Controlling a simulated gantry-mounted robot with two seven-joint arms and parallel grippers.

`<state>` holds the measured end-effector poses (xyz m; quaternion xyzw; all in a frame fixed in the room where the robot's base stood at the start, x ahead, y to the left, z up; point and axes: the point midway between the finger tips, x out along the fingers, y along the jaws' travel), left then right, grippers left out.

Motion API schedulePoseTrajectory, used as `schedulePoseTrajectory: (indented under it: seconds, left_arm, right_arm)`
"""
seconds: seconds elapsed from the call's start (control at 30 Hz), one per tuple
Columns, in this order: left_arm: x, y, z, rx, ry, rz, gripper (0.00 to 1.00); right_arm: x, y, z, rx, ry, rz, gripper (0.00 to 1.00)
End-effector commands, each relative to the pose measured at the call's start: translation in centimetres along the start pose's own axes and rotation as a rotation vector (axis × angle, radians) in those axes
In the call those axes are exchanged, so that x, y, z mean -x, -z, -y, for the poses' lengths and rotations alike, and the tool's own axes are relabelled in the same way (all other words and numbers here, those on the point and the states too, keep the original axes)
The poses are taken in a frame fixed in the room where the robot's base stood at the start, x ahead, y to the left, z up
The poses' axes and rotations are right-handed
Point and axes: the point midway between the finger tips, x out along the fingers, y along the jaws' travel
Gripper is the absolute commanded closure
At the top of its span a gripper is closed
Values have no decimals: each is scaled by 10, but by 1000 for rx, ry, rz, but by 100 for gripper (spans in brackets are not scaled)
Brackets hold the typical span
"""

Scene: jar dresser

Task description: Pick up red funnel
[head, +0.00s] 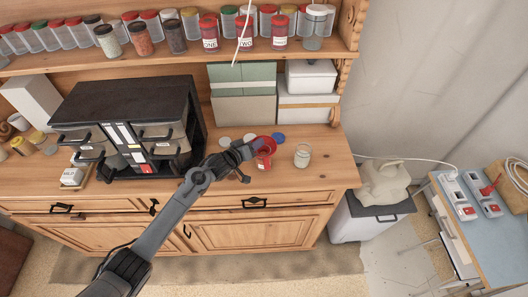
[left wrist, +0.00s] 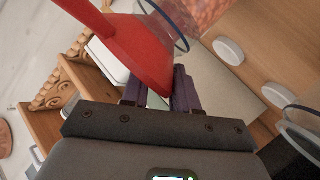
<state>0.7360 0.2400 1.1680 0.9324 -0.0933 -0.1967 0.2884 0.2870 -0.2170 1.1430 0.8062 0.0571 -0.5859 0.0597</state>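The red funnel (head: 265,144) is at the right part of the dresser top, apparently over a jar with reddish contents (head: 263,162). In the left wrist view the funnel (left wrist: 125,45) looms large, with a clear jar rim with a blue edge (left wrist: 168,22) behind it. My left gripper (head: 246,150) is right at the funnel's left side. In the left wrist view its purple fingers (left wrist: 158,93) stand apart, and the funnel's edge overlaps the space between them. I cannot tell whether they touch it. My right gripper is not in view.
A clear jar (head: 302,155) stands right of the funnel; a blue lid (head: 278,137) and pale lids (head: 225,141) lie nearby. A black drawer unit (head: 130,125) stands left. Boxes (head: 243,95) are behind. A shelf of jars (head: 140,40) hangs above.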

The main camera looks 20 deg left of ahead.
Motion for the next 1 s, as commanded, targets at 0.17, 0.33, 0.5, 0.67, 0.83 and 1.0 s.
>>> schedulePoseTrajectory:
  seconds: [0.17, 0.33, 0.5, 0.67, 0.83, 1.0]
  left_arm:
    - [0, 0, 0, 0, 0, 0, 99]
    - [0, 0, 0, 0, 0, 0, 100]
    - [0, 1, 0, 0, 0, 0, 100]
    - [2, 5, -4, 0, -2, -1, 100]
    - [7, 17, -12, -2, -1, -3, 100]
    - [15, 28, -33, 0, -5, 0, 100]
  right_arm:
    - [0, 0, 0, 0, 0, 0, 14]
    - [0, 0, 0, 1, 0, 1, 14]
    - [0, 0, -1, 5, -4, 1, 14]
    - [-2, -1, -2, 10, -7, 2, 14]
    - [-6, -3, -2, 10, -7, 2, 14]
    - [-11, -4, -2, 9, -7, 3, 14]
